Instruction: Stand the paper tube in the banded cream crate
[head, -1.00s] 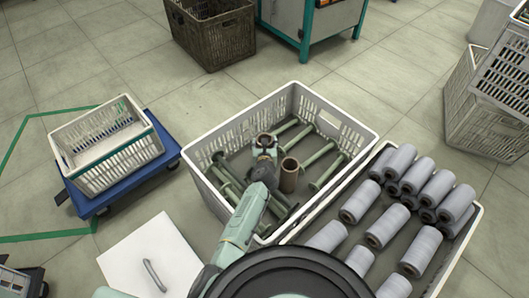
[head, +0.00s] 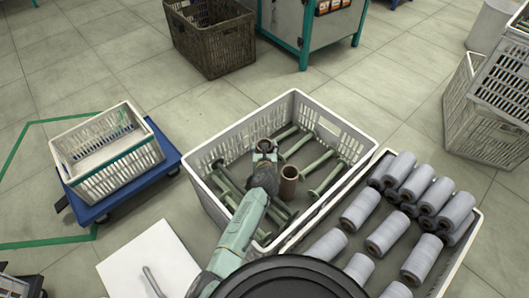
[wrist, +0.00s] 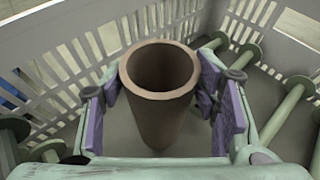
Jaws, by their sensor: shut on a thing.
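My gripper (head: 265,157) is inside a large pale slatted crate (head: 345,128). It is shut on an upright brown paper tube (head: 265,146), with one purple-padded finger on each side. The tube's open top and wall fill the middle of the wrist view (wrist: 160,100). A second brown tube (head: 289,184) stands in the same crate, just right of my gripper. The cream crate with a teal band (head: 122,172) is at the left on a blue dolly, apart from my gripper; its visible inside looks empty.
Several green bobbins (head: 326,175) lie around the held tube. A tray of grey-white yarn rolls (head: 471,240) adjoins on the right. A brown crate (head: 212,45) and a machine (head: 318,35) are behind. Floor is clear between dolly and pale crate.

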